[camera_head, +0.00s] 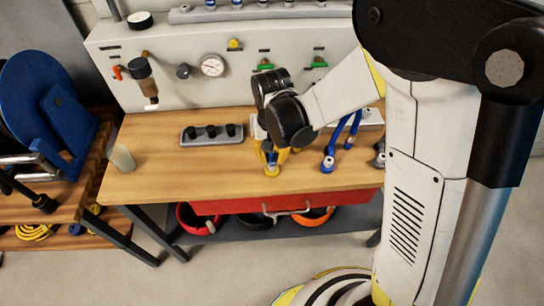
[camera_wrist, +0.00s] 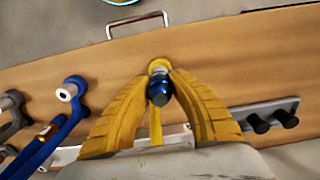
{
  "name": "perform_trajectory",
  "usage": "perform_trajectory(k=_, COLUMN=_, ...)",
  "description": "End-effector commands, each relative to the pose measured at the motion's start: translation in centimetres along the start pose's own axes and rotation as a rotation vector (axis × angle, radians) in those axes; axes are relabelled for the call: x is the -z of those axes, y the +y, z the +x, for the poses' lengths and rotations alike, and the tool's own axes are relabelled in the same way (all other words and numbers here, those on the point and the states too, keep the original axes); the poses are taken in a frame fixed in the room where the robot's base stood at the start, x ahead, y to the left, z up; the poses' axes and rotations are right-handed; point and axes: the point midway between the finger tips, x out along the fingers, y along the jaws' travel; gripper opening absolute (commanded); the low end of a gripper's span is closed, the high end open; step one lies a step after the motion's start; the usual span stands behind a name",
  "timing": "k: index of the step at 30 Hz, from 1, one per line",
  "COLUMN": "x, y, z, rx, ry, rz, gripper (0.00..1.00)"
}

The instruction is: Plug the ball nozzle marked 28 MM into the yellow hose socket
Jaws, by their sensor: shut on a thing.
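My gripper (camera_wrist: 160,80) is shut on a ball nozzle (camera_wrist: 159,92) with a dark blue body and a pale metallic collar. No 28 MM marking can be read on it. The yellow hose socket (camera_wrist: 158,65) is at the nozzle's far end in the wrist view, with a yellow hose running back under the nozzle. In the head view my gripper (camera_head: 270,151) is low over the bench, and the yellow socket (camera_head: 272,170) is directly below the fingers. The nozzle and socket line up closely, but I cannot tell how deep the nozzle sits in it.
Blue hose socket (camera_head: 328,164) and grey hose socket (camera_head: 380,159) stand to the right on the wooden bench (camera_head: 150,185). A grey rack with black pegs (camera_head: 212,133) lies left of my gripper. A pale cup (camera_head: 122,158) stands at the bench's left end. The bench front is clear.

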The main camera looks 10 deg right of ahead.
Motion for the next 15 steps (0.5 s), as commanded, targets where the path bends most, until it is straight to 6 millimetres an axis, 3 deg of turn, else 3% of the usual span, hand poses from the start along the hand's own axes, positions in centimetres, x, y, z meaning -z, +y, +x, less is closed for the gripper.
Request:
perform_trajectory(k=11, x=0.0, y=0.0, z=0.87, rx=0.0, ry=0.0, rz=0.0, gripper=0.0)
perform_trajectory(k=12, x=0.0, y=0.0, z=0.77, rx=0.0, ry=0.0, rz=0.0, gripper=0.34)
perform_trajectory(k=13, x=0.0, y=0.0, z=0.75, rx=0.0, ry=0.0, rz=0.0, gripper=0.43)
perform_trajectory(k=15, x=0.0, y=0.0, z=0.74, rx=0.0, ry=0.0, rz=0.0, gripper=0.45)
